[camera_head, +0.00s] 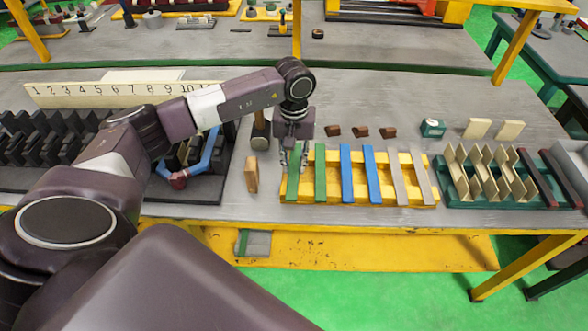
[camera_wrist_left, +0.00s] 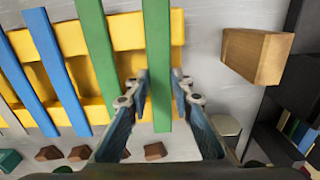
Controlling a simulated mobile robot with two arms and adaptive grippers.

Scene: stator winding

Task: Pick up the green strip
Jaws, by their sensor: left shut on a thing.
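Two green strips lie side by side at the left end of a yellow rack (camera_head: 333,197) on the table. My left gripper (camera_head: 293,160) points down over the leftmost green strip (camera_head: 292,187). In the left wrist view my left gripper (camera_wrist_left: 160,85) has one finger on each side of that green strip (camera_wrist_left: 157,40) and is shut on it. The strip still lies along the rack; I cannot tell whether it is lifted. The second green strip (camera_head: 320,178) is just to the right in the head view, and left of the gripper in the wrist view (camera_wrist_left: 97,60). My right gripper is not in view.
Blue strips (camera_head: 347,174) and grey strips (camera_head: 398,178) share the rack. A wooden block (camera_head: 252,175) stands left of it. Small brown pieces (camera_head: 360,132) lie behind. A green tray (camera_head: 465,200) with cream pieces is at the right, a dark stator block (camera_head: 200,185) at the left.

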